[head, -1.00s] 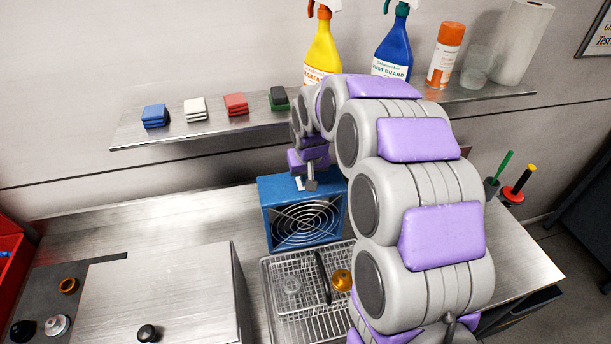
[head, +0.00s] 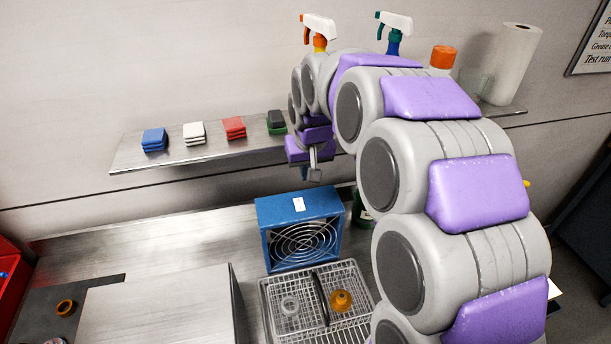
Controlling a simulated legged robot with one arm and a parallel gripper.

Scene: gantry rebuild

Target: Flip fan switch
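The fan is a blue box (head: 275,242) with a round wire grille on its front, standing on the steel bench. A small white plate (head: 299,204) shows on its top face, with a tiny mark on it; I cannot make out the switch or its position. My gripper (head: 314,174) hangs above the back right part of the fan, in front of the shelf edge, and looks apart from the fan. Only a small grey tip shows below the purple wrist, so I cannot tell whether it is open. I see nothing held in it.
A steel box (head: 160,310) is at left. The wall shelf (head: 180,158) above holds coloured pads, spray bottles and a paper roll (head: 508,65). A dark green object stands right of the fan.

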